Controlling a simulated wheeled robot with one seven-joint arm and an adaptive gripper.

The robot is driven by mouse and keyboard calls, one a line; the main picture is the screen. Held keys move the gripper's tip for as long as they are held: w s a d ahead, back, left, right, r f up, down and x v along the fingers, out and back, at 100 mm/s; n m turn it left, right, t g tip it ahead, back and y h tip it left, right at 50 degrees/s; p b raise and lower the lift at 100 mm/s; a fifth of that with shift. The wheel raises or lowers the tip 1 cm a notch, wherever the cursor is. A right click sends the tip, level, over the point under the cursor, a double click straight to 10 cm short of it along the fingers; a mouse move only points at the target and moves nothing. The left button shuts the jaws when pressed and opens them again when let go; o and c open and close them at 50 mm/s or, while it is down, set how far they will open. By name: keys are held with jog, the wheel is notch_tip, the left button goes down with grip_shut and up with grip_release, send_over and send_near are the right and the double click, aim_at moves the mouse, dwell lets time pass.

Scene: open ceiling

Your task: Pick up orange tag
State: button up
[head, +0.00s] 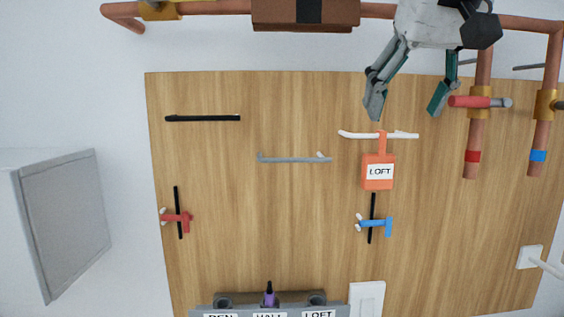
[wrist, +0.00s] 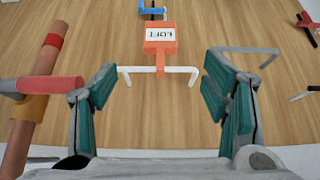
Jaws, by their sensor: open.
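The orange tag (head: 378,172) has a white label reading LOFT. It hangs by its narrow strap on a white peg bar (head: 400,135) on the wooden board. In the wrist view the tag (wrist: 160,48) appears upside down, with the white bar (wrist: 182,69) crossing its strap. My gripper (head: 407,112) is open and empty just above the tag in the head view. In the wrist view its teal-padded fingers (wrist: 166,95) stand on either side of the strap, apart from it. Whether the fingertips are level with the tag in depth I cannot tell.
A red-handled copper pipe (head: 478,102) stands right of the gripper. A grey bar (head: 295,159) is left of the tag, and a blue valve handle (head: 375,223) is below it. A labelled grey holder (head: 270,305) sits at the bottom. The board's (head: 270,230) middle is clear.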

aim_at(381, 160)
jog(key=x, duration=1.3)
jog(key=shift+w+f, duration=0.25)
jog(key=c, duration=1.2)
